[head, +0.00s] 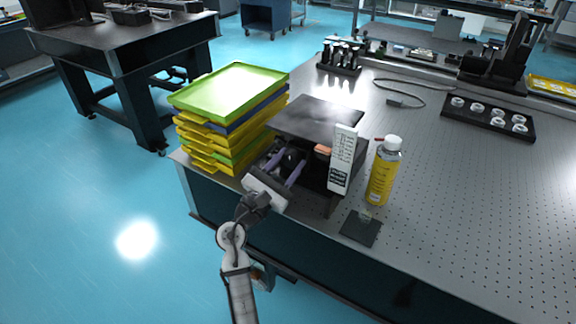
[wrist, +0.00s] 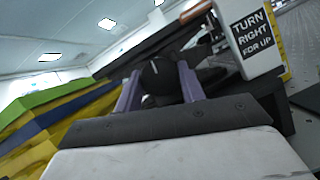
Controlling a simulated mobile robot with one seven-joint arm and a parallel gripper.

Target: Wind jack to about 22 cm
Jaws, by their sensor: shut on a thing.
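The jack (head: 320,119) stands near the front edge of the perforated optical table, its dark flat top plate raised above the table. Its round black knob (wrist: 160,76) faces me in the wrist view. My gripper (head: 290,165) is at the jack's front; its two purple fingers (wrist: 158,86) are shut on the knob, one on each side. A white scale card (head: 343,158) with an orange pointer (head: 322,149) stands at the jack's right. I cannot read the height marks. In the wrist view, a sign (wrist: 252,32) says "TURN RIGHT FOR UP".
A stack of yellow, green and blue trays (head: 228,92) stands close on the left. A yellow bottle (head: 384,170) and a small dark plate (head: 361,228) are on the right. A black holder with white rings (head: 488,116) lies farther back. The table's right front is clear.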

